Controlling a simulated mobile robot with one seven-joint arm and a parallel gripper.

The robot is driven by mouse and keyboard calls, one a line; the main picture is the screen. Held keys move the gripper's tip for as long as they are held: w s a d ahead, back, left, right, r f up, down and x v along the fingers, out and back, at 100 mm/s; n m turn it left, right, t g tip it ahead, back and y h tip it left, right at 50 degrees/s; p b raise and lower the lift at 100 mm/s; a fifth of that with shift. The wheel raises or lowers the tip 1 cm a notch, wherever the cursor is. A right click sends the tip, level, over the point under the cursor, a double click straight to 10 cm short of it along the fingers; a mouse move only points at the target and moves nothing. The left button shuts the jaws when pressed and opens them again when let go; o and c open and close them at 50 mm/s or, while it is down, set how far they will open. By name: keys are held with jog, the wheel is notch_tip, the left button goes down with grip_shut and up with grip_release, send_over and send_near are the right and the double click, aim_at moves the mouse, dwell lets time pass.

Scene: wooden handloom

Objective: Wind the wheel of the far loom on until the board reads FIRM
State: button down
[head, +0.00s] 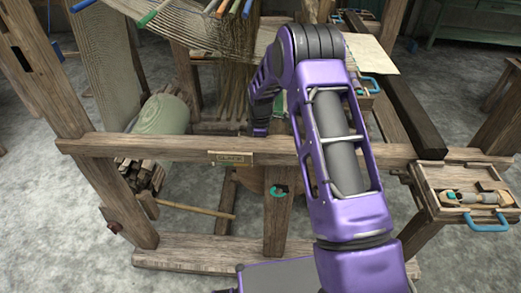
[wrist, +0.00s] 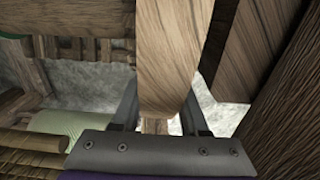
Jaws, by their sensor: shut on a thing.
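The small board (head: 232,159) on the loom's front beam bears a short word that looks like SLACK. My gripper (wrist: 160,98) is in the wrist view, its two dark fingers on either side of a pale wooden piece (wrist: 170,50), shut on it. This piece seems to be part of the wheel; I cannot tell which part. In the head view a brown wooden part, perhaps the wheel (head: 254,179), shows just below the beam, mostly hidden. My arm and the loom hide my fingertips there.
A green cloth roll (head: 163,115) lies at left inside the frame. A post with a green hook (head: 278,215) stands below the beam. A tool tray (head: 446,178) juts out at right. Bare floor (head: 60,215) lies at left.

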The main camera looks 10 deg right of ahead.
jog(key=shift+w+a+f+h+b, duration=0.1)
jog(key=shift+a+f+h+b, duration=0.5)
jog(key=shift+a, duration=0.1)
jog(key=shift+w+a+f+g+h+b, duration=0.1)
jog(key=shift+a+f+g+h+b, duration=0.1)
jog(key=shift+a+f+h+b, duration=0.3)
jog(key=shift+w+a+f+g+h+b, duration=0.1)
jog(key=shift+a+f+g+h+b, duration=0.1)
jog(key=shift+h, duration=0.5)
jog(key=shift+c, duration=2.1)
grip_release()
jog(key=shift+r, duration=0.1)
jog(key=p+v, duration=0.1)
jog(key=v, duration=1.6)
jog(key=shift+p, duration=0.3)
jog(key=shift+s+r, duration=0.1)
jog(key=shift+r, duration=0.05)
